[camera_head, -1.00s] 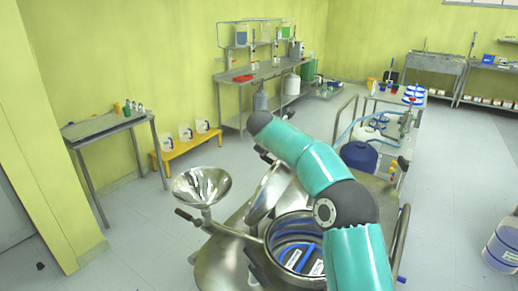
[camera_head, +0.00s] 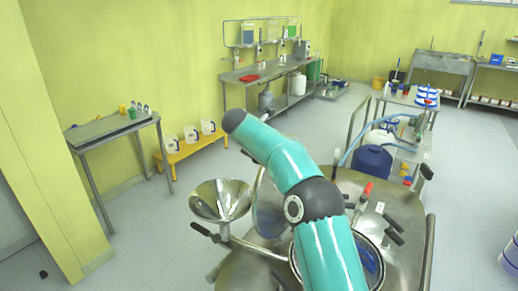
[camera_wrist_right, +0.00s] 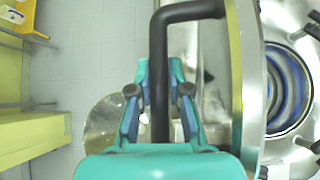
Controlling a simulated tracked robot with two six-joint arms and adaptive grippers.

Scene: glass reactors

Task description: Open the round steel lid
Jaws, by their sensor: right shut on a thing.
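The round steel lid (camera_head: 268,208) stands raised, close to upright, left of the open round mouth of the vessel (camera_head: 372,262) in the head view. In the right wrist view the lid (camera_wrist_right: 243,85) shows nearly edge-on, with the vessel's opening and its blue-ringed inside (camera_wrist_right: 290,90) to its right. My right gripper (camera_wrist_right: 158,88) is shut on the lid's black bar handle (camera_wrist_right: 158,50). In the head view my teal right arm hides part of the opening, and the gripper is not clearly seen. My left gripper is in neither view.
A steel funnel (camera_head: 221,200) stands close to the left of the lid. A red-handled fitting (camera_head: 366,190) and black clamps (camera_head: 392,229) sit on the vessel top. A blue container (camera_head: 372,162) stands behind. The floor to the left is open.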

